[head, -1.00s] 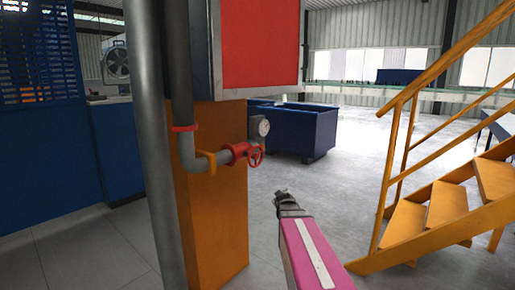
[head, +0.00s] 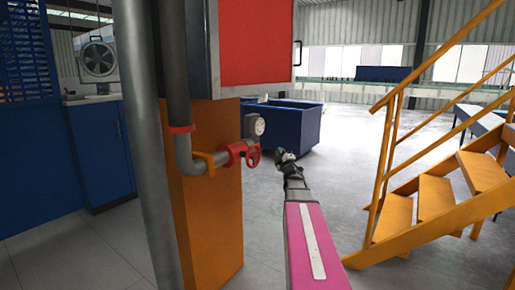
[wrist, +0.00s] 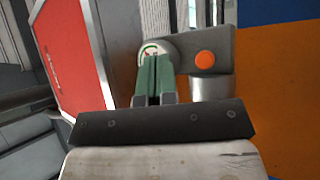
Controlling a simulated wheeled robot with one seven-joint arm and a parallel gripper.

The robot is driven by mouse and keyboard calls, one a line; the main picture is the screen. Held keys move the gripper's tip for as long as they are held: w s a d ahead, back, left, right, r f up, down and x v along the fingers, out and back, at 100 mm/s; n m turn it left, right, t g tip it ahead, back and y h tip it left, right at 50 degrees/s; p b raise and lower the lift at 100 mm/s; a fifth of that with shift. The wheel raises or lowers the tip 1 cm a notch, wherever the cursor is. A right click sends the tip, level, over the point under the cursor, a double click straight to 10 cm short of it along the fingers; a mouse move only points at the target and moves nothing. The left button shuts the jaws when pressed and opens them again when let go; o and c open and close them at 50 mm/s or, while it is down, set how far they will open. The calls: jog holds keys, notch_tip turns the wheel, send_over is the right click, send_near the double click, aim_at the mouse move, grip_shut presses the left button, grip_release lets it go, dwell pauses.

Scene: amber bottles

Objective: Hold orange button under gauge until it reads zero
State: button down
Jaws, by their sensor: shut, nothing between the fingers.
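The gauge (head: 258,127) is a small round dial above the red valve on the pipe in the head view. In the wrist view its dial (wrist: 150,47) has a green and red arc, and my fingertips partly hide it; the reading cannot be made out. The round orange button (wrist: 204,59) sits on a grey housing (wrist: 222,44), to the right of the dial and my fingers. My gripper (wrist: 155,58) is shut and empty, its green fingers side by side. In the head view my gripper (head: 284,156) is right of the valve; contact with the button is not seen.
A red valve wheel (head: 253,155) and grey pipe (head: 180,120) run along an orange pillar (head: 215,225). A red panel (head: 255,42) hangs above. Yellow stairs (head: 435,205) stand at right. A blue bin (head: 290,125) stands behind, with clear floor around it.

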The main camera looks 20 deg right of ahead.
jog(key=w+a, duration=0.5)
jog(key=w, duration=0.2)
jog(key=shift+a, duration=0.25)
dwell(0.3)
jog(key=shift+w, duration=0.1)
dwell(1.9)
jog(key=shift+w+a, duration=0.2)
jog(key=shift+a, duration=0.05)
jog(key=shift+w+a, duration=0.3)
jog(key=shift+w, duration=0.1)
dwell(2.6)
